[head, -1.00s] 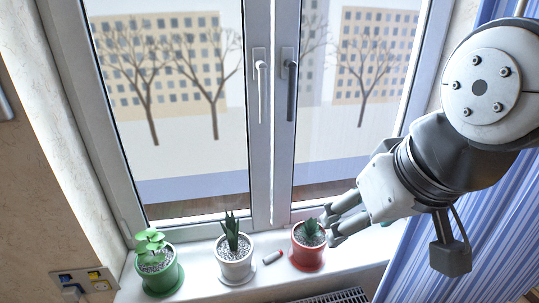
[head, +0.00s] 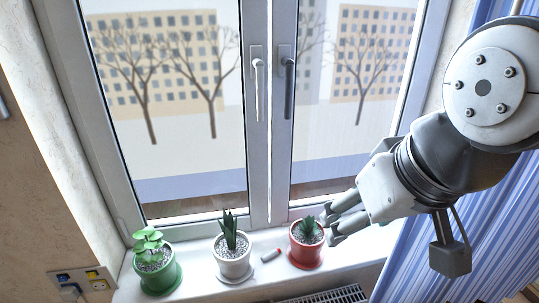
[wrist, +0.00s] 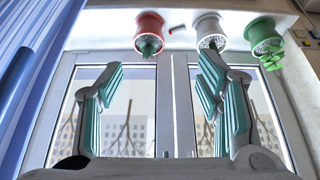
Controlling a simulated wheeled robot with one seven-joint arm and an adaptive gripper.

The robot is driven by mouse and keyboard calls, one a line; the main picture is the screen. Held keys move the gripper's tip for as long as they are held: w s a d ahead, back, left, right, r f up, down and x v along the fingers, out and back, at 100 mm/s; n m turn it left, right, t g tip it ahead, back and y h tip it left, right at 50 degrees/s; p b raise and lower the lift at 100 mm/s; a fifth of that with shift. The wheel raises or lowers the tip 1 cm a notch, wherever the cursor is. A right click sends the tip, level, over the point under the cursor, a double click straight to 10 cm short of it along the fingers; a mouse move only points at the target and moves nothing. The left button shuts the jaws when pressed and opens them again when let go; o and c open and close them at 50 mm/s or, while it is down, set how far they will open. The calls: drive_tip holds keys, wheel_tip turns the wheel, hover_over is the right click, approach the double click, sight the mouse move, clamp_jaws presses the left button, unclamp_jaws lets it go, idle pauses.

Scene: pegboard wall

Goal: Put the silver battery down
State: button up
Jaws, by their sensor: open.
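The silver battery (head: 271,255) is a small silver cylinder with a red end. It lies on its side on the white windowsill, between the white pot and the red pot. My gripper (head: 332,226) is at the right, close to the red pot in the head view. In the wrist view its two fingers (wrist: 160,68) are spread wide with nothing between them. The gripper is apart from the battery.
A red pot (head: 306,259) stands right of the battery and a white pot (head: 233,270) left of it. A green pot (head: 161,281) stands farther left. The window (head: 268,150) rises behind the sill. A blue striped curtain (head: 440,250) hangs at the right.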

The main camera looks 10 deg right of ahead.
drive_tip(key=shift+w, duration=0.15)
drive_tip(key=shift+c, duration=1.4)
drive_tip(key=m+g, duration=0.5)
drive_tip(key=m, duration=0.8)
hover_over(270, 254)
wheel_tip(270, 254, down, 22)
drive_tip(key=r, duration=0.1)
drive_tip(key=shift+m, duration=0.3)
wheel_tip(270, 254, down, 14)
drive_tip(key=shift+f+p, duration=0.25)
drive_tip(key=shift+p, duration=0.5)
drive_tip(key=shift+c, duration=0.6)
clamp_jaws()
